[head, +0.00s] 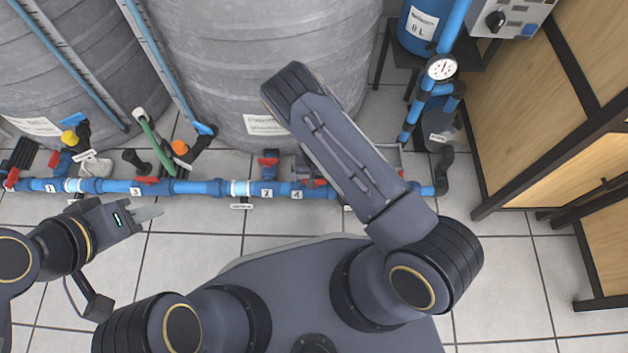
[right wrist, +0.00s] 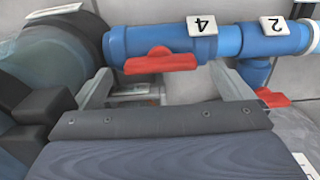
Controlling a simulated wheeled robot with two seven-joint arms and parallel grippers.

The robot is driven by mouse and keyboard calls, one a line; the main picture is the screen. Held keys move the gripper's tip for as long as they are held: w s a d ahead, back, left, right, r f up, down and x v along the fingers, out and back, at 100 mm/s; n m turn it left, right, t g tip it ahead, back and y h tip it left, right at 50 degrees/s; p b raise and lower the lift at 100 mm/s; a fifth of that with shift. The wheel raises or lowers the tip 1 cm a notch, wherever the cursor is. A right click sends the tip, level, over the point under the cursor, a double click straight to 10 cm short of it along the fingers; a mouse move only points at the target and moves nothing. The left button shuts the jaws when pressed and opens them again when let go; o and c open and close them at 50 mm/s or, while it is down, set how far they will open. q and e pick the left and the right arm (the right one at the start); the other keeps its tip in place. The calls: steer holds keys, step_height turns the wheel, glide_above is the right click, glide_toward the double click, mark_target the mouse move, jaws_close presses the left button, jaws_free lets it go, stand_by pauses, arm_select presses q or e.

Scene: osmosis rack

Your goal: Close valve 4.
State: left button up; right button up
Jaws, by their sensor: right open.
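Valve 4 has a red handle (right wrist: 160,62) on a blue pipe, beside a white label "4" (right wrist: 202,26); in the right wrist view the handle lies along the pipe. In the head view the label (head: 297,194) shows, and the red handle (head: 316,183) is partly hidden by my right arm. My right gripper (right wrist: 162,82) is open, its pale fingers on either side of the handle; I cannot tell whether they touch it. The head view hides this gripper behind the arm. My left gripper (head: 150,213) is away to the left over the floor; its finger gap is unclear.
Valve 2's red handle (right wrist: 272,98) is close beside valve 4, on a branch pipe. Valve 3 (head: 147,180) and others sit farther left on the pipe. Large grey tanks (head: 265,60) stand behind. A pressure gauge (head: 441,67) and wooden cabinet (head: 520,100) are at right.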

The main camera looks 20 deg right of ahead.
steer(key=shift+f+b, duration=0.35)
steer(key=shift+f, duration=0.9)
steer(key=c, duration=1)
